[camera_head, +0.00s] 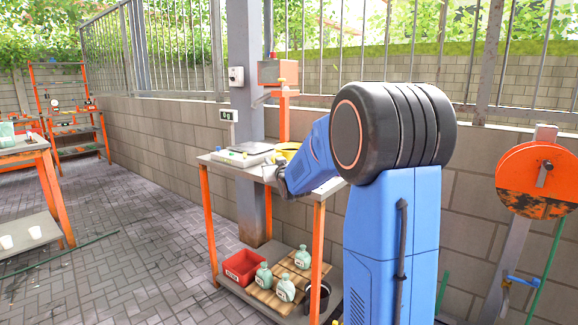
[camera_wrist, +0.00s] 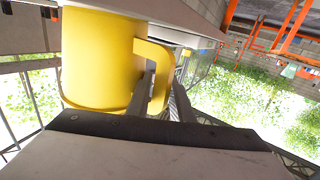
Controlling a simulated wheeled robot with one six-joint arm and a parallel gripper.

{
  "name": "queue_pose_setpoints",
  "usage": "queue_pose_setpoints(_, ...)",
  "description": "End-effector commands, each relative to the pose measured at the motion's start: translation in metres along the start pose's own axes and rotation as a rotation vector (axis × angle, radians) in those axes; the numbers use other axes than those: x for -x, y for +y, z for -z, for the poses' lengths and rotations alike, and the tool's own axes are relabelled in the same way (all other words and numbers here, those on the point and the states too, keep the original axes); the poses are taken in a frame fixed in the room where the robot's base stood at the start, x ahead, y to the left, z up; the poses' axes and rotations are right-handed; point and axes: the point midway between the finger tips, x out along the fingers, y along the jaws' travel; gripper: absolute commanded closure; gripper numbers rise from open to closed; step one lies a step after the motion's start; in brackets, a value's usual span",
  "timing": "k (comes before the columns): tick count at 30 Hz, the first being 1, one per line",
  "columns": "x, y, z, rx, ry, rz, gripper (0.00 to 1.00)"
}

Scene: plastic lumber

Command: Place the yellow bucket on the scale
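The yellow bucket (camera_head: 288,147) is on the work table just right of the scale, partly hidden behind my arm. In the wrist view the bucket (camera_wrist: 100,60) fills the upper left, with its handle (camera_wrist: 165,62) facing my gripper. The scale (camera_head: 243,155) is a flat grey plate at the table's back left. Its wall display (camera_head: 229,115) seems to read 0 g. My gripper (camera_head: 270,174) is at the table's front edge. In the wrist view its fingers (camera_wrist: 166,80) lie on either side of the handle. I cannot tell if they press on it.
The orange-legged table (camera_head: 227,161) has small items near the scale. Its lower shelf holds a red box (camera_head: 243,267), several green-white bottles (camera_head: 286,289) and a dark bucket (camera_head: 318,297). A block wall and a grey post (camera_head: 245,100) stand behind. Paved floor is open on the left.

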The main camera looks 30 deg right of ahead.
Motion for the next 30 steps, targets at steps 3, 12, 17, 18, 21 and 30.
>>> queue_pose_setpoints(3, -0.011, 0.000, -0.001, 0.000, -0.001, 0.000, 0.80)
queue_pose_setpoints(12, -0.015, 0.000, 0.000, 0.000, -0.001, 0.000, 0.80)
queue_pose_setpoints(17, -0.015, 0.000, 0.000, 0.000, -0.001, 0.000, 1.00)
queue_pose_setpoints(18, -0.015, 0.000, -0.001, 0.000, -0.001, 0.000, 1.00)
queue_pose_setpoints(21, -0.015, 0.000, 0.000, 0.000, 0.000, 0.000, 1.00)
queue_pose_setpoints(30, -0.015, 0.001, 0.016, 0.000, 0.002, 0.000, 1.00)
